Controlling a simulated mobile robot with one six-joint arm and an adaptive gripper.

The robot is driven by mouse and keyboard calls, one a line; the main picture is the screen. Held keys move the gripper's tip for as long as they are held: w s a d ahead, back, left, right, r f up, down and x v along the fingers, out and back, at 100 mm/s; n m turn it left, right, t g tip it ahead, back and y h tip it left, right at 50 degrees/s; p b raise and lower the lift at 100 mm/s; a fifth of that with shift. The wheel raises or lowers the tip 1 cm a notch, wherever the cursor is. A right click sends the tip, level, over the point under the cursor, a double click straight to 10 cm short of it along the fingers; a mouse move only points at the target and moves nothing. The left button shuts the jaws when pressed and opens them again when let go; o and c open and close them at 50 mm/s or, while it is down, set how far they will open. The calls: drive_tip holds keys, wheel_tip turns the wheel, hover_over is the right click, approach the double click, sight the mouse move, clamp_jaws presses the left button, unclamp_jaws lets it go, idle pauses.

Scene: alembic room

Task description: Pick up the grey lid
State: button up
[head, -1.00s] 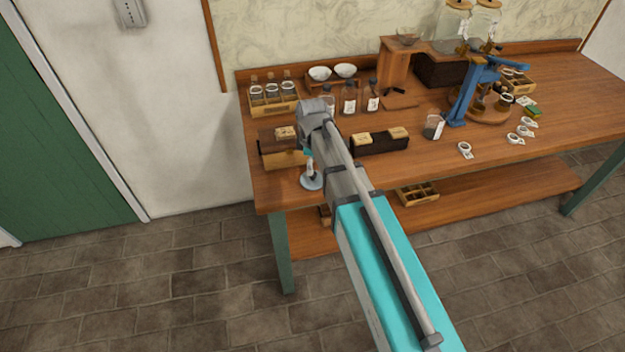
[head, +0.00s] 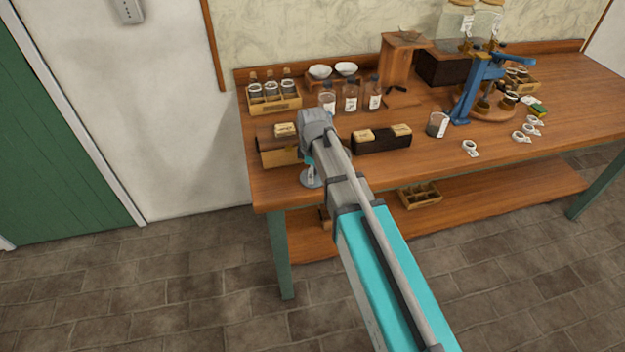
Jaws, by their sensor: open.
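A round grey disc (head: 309,182), which looks like the grey lid, lies flat near the front left edge of the wooden bench. My arm reaches over the bench from the lower right. My gripper (head: 310,168) points down at the disc from just above and hides part of it. The fingers are small and mostly covered by my wrist. They look open, with nothing seen between them. I cannot tell whether they touch the disc.
A wooden box (head: 277,150) stands close left of my gripper, and a dark block with pale tops (head: 382,143) stands to its right. Behind are bottles (head: 351,97) and a rack of jars (head: 274,101). Bare bench lies right of my arm (head: 425,172).

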idle(0.5)
clamp_jaws()
drive_tip(key=shift+r, duration=0.2)
idle(0.3)
wheel_tip(320, 180, up, 2)
drive_tip(key=p, duration=0.2)
drive_tip(key=shift+r+p, duration=0.1)
drive_tip(key=shift+p, duration=0.2)
drive_tip(key=s+d+r+p, duration=0.2)
drive_tip(key=s+r+p, duration=0.8)
drive_tip(key=s, duration=0.3)
drive_tip(key=shift+s+d+r, duration=0.2)
drive_tip(key=shift+s+d, duration=0.15)
drive_tip(key=shift+d, duration=0.05)
